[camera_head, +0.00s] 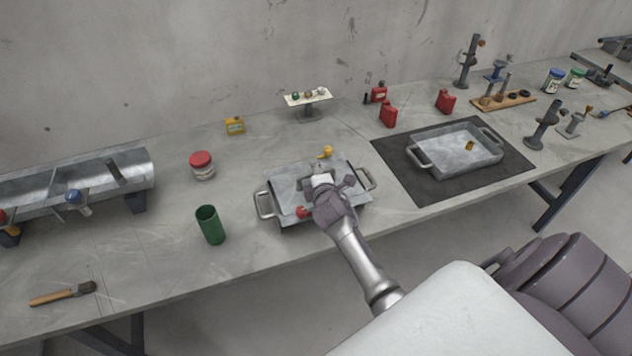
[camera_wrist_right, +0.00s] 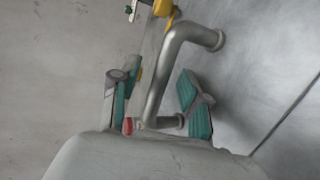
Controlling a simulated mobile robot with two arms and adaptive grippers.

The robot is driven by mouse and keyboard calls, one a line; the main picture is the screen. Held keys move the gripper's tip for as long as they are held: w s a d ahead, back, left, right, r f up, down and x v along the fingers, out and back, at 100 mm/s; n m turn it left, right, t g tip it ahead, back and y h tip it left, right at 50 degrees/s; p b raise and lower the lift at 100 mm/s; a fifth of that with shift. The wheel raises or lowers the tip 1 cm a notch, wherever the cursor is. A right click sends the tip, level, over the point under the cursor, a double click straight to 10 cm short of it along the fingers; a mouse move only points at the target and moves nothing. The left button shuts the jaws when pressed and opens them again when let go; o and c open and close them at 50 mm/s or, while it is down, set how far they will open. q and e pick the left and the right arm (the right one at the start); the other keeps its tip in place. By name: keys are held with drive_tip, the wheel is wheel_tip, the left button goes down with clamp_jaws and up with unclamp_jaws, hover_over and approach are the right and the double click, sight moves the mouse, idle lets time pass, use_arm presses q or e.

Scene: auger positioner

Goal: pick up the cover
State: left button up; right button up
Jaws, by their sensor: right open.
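The cover (camera_head: 290,182) is a grey metal sheet on the near tray, which has a loop handle (camera_head: 265,205) at its left and another at its right. My right gripper (camera_head: 322,182) is over the middle of the cover and hides part of it. In the right wrist view, a bent metal handle bar (camera_wrist_right: 160,75) rises from the grey metal surface (camera_wrist_right: 255,60). The teal finger pads of my right gripper (camera_wrist_right: 157,100) are open on either side of this bar. Whether they touch it cannot be told. My left gripper is not in view.
A green cup (camera_head: 210,225) and a red-lidded jar (camera_head: 202,167) stand left of the tray. A second open tray (camera_head: 430,152) sits on a dark mat (camera_head: 400,173) to the right. A brush (camera_head: 62,294) lies near the front left edge.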

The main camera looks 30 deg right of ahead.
clamp_jaws()
drive_tip(key=shift+r, duration=0.15)
idle(0.4)
